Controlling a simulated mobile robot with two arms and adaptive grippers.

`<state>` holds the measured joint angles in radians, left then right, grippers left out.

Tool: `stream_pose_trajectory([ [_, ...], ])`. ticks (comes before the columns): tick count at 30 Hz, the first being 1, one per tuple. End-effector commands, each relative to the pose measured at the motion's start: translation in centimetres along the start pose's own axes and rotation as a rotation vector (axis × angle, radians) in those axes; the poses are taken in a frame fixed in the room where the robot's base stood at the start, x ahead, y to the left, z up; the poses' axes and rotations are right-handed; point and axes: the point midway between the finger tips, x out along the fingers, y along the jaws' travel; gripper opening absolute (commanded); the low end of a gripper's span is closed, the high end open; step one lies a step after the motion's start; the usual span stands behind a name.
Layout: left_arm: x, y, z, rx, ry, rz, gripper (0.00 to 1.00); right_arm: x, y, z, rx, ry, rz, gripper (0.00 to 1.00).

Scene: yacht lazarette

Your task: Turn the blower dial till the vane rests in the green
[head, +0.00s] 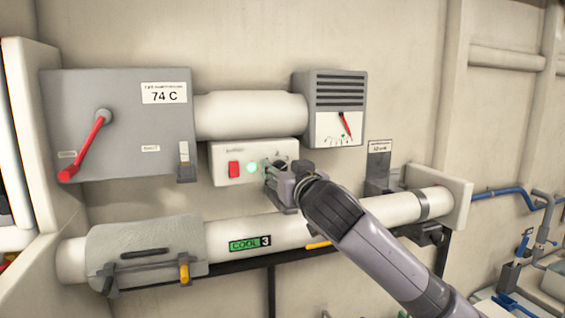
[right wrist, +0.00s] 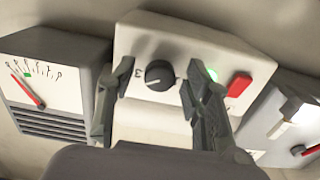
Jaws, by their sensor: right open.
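The blower dial (right wrist: 158,74) is a round black knob with a pale pointer line on the white control box (head: 228,163). The vane gauge (head: 328,127) has a red needle (head: 346,124). In the right wrist view the needle (right wrist: 27,90) points to one side of the green patch (right wrist: 27,75), not on it. My left gripper is not in view.
The box also bears a red switch (head: 234,170) and a lit green lamp (head: 252,168). A grey box with a red lever (head: 86,145) reads 74 C at left. A pale pipe (head: 290,232) labelled COOL 3 runs below, under my right arm.

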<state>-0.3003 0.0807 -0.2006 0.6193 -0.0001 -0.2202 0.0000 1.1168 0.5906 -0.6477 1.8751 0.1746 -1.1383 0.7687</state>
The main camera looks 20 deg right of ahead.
Motion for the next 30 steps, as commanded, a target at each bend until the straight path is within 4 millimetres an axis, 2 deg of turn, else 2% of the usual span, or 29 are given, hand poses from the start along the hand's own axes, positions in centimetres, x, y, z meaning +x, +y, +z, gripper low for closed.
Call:
stream_pose_trajectory([
  [10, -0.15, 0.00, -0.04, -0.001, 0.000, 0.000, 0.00, 0.38, -0.02, 0.01, 0.000, 0.001, 0.000, 0.45],
  [30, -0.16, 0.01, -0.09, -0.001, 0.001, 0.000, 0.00, 0.35, 0.01, -0.01, 0.000, 0.001, 0.000, 0.00],
])
